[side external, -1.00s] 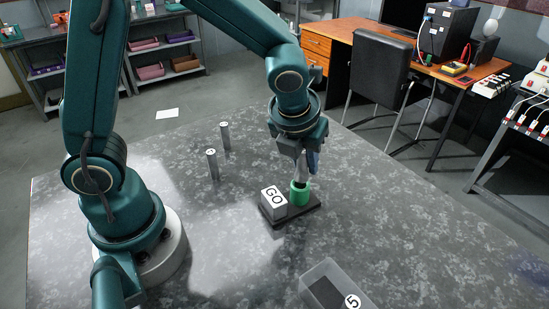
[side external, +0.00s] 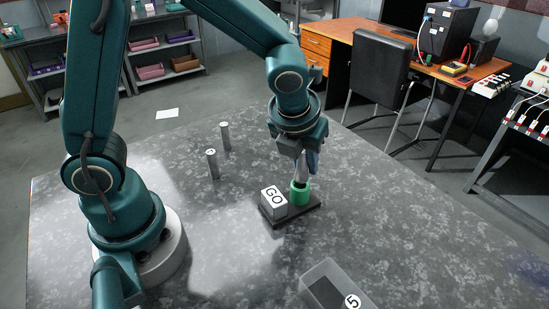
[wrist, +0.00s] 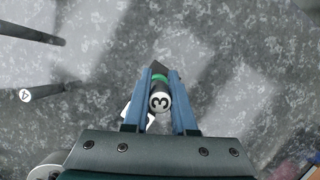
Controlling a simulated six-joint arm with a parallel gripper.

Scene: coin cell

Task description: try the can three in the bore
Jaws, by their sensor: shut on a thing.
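Can three (wrist: 160,101), a grey cylinder with a white "3" on its top, is between the two blue fingers of my gripper (wrist: 160,88) in the wrist view. My gripper (side external: 307,168) is shut on it, directly above the green bore piece (side external: 299,194) in the side view. The can's lower end is at the mouth of the green piece; how far it reaches inside is hidden. The green piece stands on a dark plate (side external: 281,222) beside a white block marked "GO" (side external: 273,203). A sliver of green (wrist: 159,77) shows behind the can in the wrist view.
Two other grey cans (side external: 212,165) (side external: 225,137) stand upright to the left; one reads "4" in the wrist view (wrist: 27,95).

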